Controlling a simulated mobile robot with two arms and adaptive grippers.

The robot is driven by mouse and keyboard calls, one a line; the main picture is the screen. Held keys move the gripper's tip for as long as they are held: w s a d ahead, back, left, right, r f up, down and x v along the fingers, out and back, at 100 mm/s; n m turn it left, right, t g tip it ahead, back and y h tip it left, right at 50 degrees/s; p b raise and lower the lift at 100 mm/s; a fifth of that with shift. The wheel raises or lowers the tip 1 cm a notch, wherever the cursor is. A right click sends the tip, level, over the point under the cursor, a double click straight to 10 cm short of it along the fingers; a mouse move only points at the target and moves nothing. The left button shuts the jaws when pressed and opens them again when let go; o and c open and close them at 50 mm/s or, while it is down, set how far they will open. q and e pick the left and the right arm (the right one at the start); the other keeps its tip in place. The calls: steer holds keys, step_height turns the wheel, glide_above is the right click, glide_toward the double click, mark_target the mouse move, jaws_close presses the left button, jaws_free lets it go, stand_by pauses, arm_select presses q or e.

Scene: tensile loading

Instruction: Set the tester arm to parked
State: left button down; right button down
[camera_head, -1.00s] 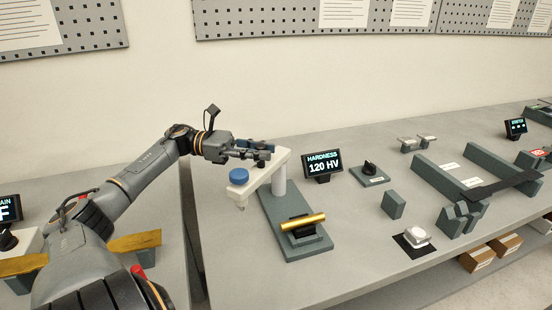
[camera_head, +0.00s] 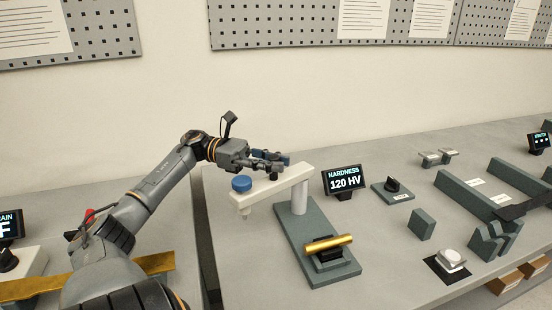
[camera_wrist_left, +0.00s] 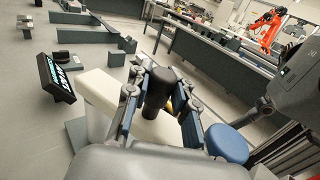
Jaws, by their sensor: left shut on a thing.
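The tester arm (camera_head: 262,191) is a white bar on a post above the grey base of the hardness tester (camera_head: 299,229). It points left, with its blue-capped end (camera_head: 241,184) out to the left of the base. My left gripper (camera_head: 274,166) is at the middle of the arm, shut on its black knob. In the left wrist view the dark knob (camera_wrist_left: 159,88) stands between the two fingers, over the white arm (camera_wrist_left: 100,92). A brass bar (camera_head: 328,243) lies on the black holder at the base's front. My right gripper is not in view.
The display (camera_head: 344,180) behind the tester reads HARDNESS 120 HV. A black dial on a grey plate (camera_head: 393,190) stands right of it. Grey blocks and a round white-topped piece (camera_head: 452,258) lie further right.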

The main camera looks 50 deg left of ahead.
arm_select(q)
steer(key=shift+a+r, duration=0.1)
steer(key=c, duration=1.5)
jaws_free()
steer(key=o, duration=0.4)
steer(key=shift+s+a, duration=0.1)
steer(key=shift+a, duration=0.1)
steer(key=v, duration=1.2)
